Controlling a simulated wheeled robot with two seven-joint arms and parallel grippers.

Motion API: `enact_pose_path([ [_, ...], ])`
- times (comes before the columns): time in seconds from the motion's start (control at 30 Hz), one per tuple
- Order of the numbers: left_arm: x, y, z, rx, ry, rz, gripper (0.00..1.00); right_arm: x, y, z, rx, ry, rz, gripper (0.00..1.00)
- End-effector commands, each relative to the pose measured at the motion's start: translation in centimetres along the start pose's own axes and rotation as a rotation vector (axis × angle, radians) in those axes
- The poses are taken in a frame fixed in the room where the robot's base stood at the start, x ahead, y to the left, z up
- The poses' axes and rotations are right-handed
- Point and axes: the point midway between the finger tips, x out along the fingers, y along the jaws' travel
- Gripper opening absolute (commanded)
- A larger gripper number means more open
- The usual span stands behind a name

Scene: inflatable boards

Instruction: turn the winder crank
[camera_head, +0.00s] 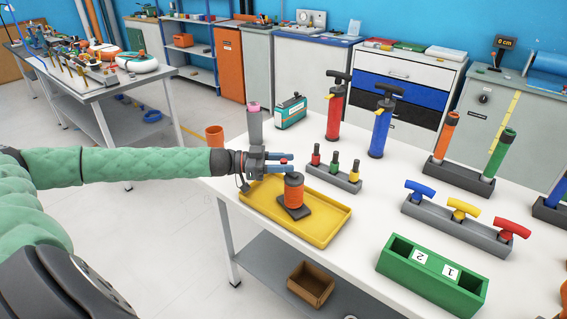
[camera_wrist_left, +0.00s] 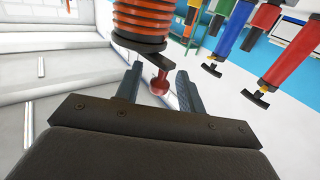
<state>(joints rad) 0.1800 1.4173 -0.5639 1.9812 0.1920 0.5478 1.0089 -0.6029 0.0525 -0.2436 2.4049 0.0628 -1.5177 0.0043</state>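The winder (camera_head: 294,190) is an orange ribbed spool on a dark base, standing in a yellow tray (camera_head: 325,234) on the white table. In the left wrist view the winder's spool (camera_wrist_left: 155,18) hangs upside down at the top. Its dark crank arm carries a red knob (camera_wrist_left: 159,84). My left gripper (camera_head: 284,164) is at the top of the winder, reaching in from the left. Its fingers are open on either side of the knob, with visible gaps in the left wrist view (camera_wrist_left: 158,82). My right gripper is not in view.
A rack with three small handles (camera_head: 334,178) stands just right of the winder. Red (camera_head: 335,112) and blue (camera_head: 380,130) pumps stand behind. A green box (camera_head: 432,277) is at front right. A grey post with a pink top (camera_head: 254,125) stands behind my gripper.

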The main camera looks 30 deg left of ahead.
Motion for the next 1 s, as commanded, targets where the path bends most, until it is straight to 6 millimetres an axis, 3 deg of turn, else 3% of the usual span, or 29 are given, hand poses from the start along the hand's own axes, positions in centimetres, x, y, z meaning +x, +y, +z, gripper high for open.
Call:
enact_pose_path([
  [0.33,-0.8,0.0,0.1,-0.001,-0.002,-0.001,0.39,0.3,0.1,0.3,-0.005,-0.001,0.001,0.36],
  [0.67,-4.1,0.0,0.2,-0.002,-0.005,0.0,0.39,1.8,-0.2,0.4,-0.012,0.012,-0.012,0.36],
  [1.0,-7.1,0.0,0.1,0.0,-0.003,0.001,0.39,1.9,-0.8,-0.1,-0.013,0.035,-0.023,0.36],
])
